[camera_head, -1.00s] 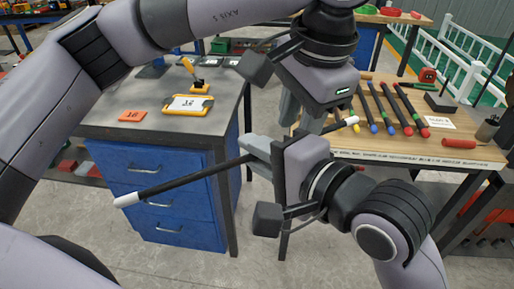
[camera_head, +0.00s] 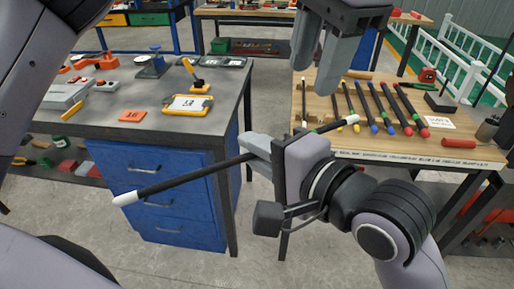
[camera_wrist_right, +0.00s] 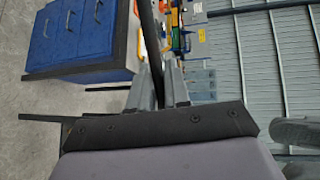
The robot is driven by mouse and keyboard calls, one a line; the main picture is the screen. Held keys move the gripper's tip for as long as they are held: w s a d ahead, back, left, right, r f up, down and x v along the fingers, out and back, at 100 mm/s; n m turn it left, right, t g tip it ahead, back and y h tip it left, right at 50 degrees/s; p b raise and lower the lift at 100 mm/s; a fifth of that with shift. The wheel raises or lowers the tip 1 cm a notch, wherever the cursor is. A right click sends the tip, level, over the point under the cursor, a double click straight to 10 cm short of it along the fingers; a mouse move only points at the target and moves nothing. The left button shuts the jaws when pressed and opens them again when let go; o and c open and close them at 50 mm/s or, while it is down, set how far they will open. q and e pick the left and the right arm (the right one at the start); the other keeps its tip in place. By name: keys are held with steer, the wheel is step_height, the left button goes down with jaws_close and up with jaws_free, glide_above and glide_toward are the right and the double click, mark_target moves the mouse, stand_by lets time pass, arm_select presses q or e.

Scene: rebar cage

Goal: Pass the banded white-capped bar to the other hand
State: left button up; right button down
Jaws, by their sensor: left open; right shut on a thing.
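The dark bar (camera_head: 190,181) has white caps at both ends and slants up from lower left to right in the head view. My right gripper (camera_head: 256,147) is shut around it, nearer the right-hand end. In the right wrist view the bar (camera_wrist_right: 152,45) runs up from between the fingers. My left gripper (camera_head: 317,74) is open and empty, fingers pointing down. In the picture it is above the bar's right-hand end and apart from it. Part of the bar is hidden behind the right gripper.
A wooden table (camera_head: 425,153) at the right holds several bars with coloured caps and a red cylinder (camera_head: 459,144). A grey workbench (camera_head: 130,121) with blue drawers stands at the left, with a yellow-framed tablet (camera_head: 187,104) on top. Open floor lies between them.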

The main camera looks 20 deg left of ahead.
arm_select(q)
steer(key=d+f+n+g+h, duration=0.3)
steer(key=d+n+g+h, duration=0.3)
steer(key=d+n+h, duration=0.65)
steer(key=w+a+f+n+t+h, duration=0.2)
steer(key=w+a+n+t+h, duration=0.65)
steer(key=n, duration=0.65)
steer(key=w+a+f+n+t+y, duration=0.1)
steer(key=a+f+n+t+y, duration=0.25)
steer(key=f+n+t, duration=0.8)
steer(key=w+a+f+n+t+y, duration=0.1)
steer(key=w+a+f+n+y, duration=0.4)
steer(key=n, duration=1.3)
steer(key=s+a+f+n+g+y, duration=0.2)
steer(key=s+f+n+y, duration=0.1)
steer(key=s+f+n, duration=0.4)
steer(key=s+a+f+n+g+y, duration=0.2)
steer(key=s+f+n, duration=0.4)
steer(key=s+f, duration=0.3)
steer(key=s+a+f+n+g+y, duration=0.2)
steer(key=s+f+n, duration=0.5)
steer(key=f, duration=0.6)
steer(key=shift+s+a+f+n+y, duration=0.3)
steer(key=shift+s+a+y, duration=0.55)
steer(key=shift+s+a, duration=0.3)
